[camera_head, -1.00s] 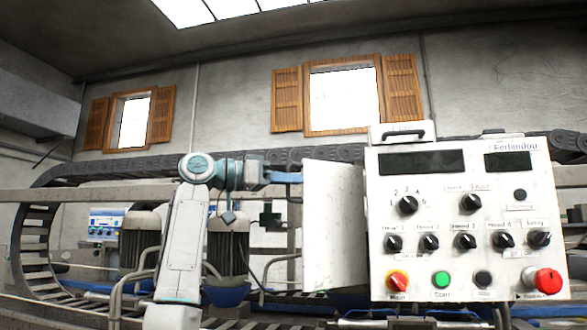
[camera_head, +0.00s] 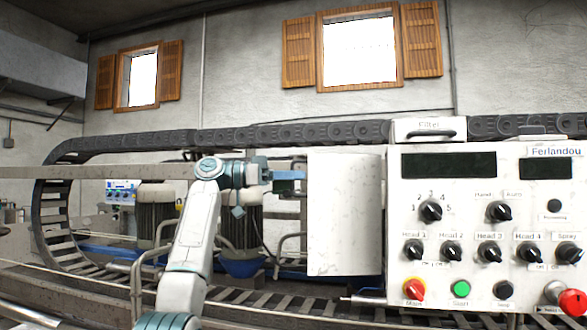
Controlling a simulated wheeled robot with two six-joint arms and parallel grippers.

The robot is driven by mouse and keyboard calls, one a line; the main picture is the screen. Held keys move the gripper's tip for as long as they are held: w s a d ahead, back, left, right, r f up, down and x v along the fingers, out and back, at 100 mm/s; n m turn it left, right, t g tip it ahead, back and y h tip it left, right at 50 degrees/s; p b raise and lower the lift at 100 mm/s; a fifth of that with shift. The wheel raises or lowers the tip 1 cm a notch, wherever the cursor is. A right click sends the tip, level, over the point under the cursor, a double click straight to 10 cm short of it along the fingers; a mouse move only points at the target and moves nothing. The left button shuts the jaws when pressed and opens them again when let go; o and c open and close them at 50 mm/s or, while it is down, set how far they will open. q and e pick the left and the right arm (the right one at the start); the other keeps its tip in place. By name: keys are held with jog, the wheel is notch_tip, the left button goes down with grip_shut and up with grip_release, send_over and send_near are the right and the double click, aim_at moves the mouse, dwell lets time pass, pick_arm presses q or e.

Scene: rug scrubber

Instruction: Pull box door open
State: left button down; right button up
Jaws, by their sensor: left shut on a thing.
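The white control box (camera_head: 420,185) with dials and buttons stands at the right. A plain white panel, the box door (camera_head: 345,215), extends from the box's left side and stands out to the left. Its hinge side meets the box's edge; its inner face and the box's interior are not clear to me. My left gripper (camera_head: 291,181), with blue-grey fingers, is at the door's left edge, near its top, shut on it. The exact contact is small and partly hidden. My right gripper is out of view.
A belt conveyor with a chain track (camera_head: 250,136) runs behind. Grey motors (camera_head: 157,210) and pipes stand behind my left arm. A red knob (camera_head: 573,303) sticks out at the box's lower right. A handled filter lid (camera_head: 430,130) tops the box.

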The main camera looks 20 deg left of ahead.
pick_arm(q)
jog(key=shift+w+a, duration=0.15)
jog(key=shift+w, duration=0.15)
jog(key=c, duration=1.7)
grip_release()
jog(key=b+v, duration=0.3)
jog(key=v, duration=0.7)
jog(key=shift+s+a, duration=0.3)
